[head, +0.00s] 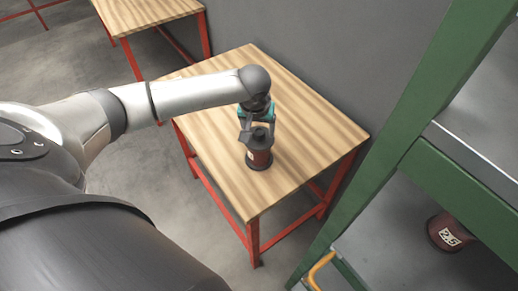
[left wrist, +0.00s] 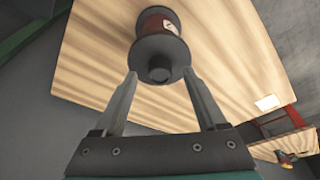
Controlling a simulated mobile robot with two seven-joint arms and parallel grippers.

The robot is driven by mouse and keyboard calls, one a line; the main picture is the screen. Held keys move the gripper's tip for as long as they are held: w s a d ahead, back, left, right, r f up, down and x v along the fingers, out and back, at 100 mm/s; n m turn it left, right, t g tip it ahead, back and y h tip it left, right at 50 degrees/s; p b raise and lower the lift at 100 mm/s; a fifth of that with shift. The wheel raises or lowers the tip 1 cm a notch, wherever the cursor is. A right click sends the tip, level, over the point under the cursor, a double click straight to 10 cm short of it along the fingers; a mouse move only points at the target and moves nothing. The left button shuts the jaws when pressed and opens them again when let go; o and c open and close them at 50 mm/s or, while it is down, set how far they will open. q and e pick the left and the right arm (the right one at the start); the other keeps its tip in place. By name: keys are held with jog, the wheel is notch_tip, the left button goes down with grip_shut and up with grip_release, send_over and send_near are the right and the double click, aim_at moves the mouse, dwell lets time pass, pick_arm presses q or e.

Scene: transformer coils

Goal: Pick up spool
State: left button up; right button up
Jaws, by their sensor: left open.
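A dark red spool (head: 260,153) with black end flanges and a white label stands upright on the wooden table (head: 310,130). My left gripper (head: 257,130) is above it, with its open fingers on either side of the spool's top. In the left wrist view the spool (left wrist: 158,38) lies straight ahead of the fingers, its dark top knob facing the camera. The open fingertips (left wrist: 160,75) lie to either side of this knob. I cannot tell whether they touch it. My right gripper is not in view.
A green-framed shelf (head: 410,150) stands at the right, with another dark red spool (head: 450,232) on its grey surface. A second wooden table (head: 145,12) is at the back left. The tabletop around the near spool is clear. A grey wall runs behind the table.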

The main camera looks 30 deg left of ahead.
pick_arm(q)
jog(key=shift+w+a+f, duration=0.1)
jog(key=shift+w+f, duration=0.05)
jog(key=shift+f, duration=0.4)
grip_shut()
jog(key=shift+r, duration=0.1)
dwell(0.9)
